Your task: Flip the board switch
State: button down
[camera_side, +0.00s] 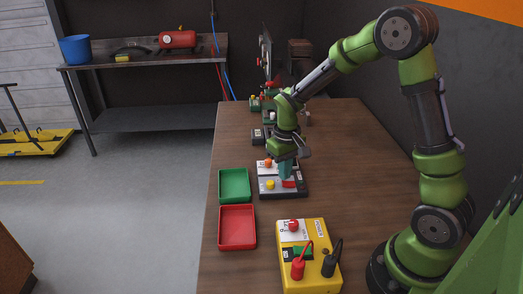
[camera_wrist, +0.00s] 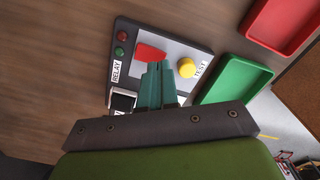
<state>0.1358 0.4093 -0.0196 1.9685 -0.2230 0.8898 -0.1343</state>
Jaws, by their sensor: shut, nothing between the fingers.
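The board (camera_side: 297,193) is a grey-topped dark box on the wooden table. A red switch (camera_side: 289,184) and a yellow button (camera_side: 270,184) are on its top. In the wrist view, the red switch (camera_wrist: 150,53) lies just beyond my fingertips, and the yellow button (camera_wrist: 187,68) is to their right. My gripper (camera_side: 286,172) points down over the board, its teal fingers shut and empty. In the wrist view, the fingertips (camera_wrist: 158,68) are close to the red switch and hide part of the board; I cannot tell whether they touch it.
A green tray (camera_side: 234,185) and a red tray (camera_side: 237,227) lie left of the board. A yellow box (camera_side: 310,268) with red and black plugs stands in front. More equipment (camera_side: 258,136) stands behind the board. The table's right side is mostly bare.

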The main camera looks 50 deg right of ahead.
aim_at(285, 185)
jog(key=shift+f, duration=0.95)
dwell(0.3)
jog(key=shift+r, duration=3.55)
jog(key=shift+s+a+f, duration=0.2)
jog(key=shift+s+f, duration=0.1)
jog(key=shift+s, duration=0.1)
jog(key=s+a+r+t+y, duration=0.1)
jog(key=s+a+r+t, duration=0.2)
jog(key=s+r, duration=0.3)
jog(key=s+a+r+m+t+y, duration=0.1)
jog(key=s+a+r+t, duration=0.3)
jog(key=s+r, duration=0.3)
jog(key=shift+s+a+r, duration=0.3)
jog(key=shift+a+r, duration=0.4)
jog(key=shift+a, duration=0.15)
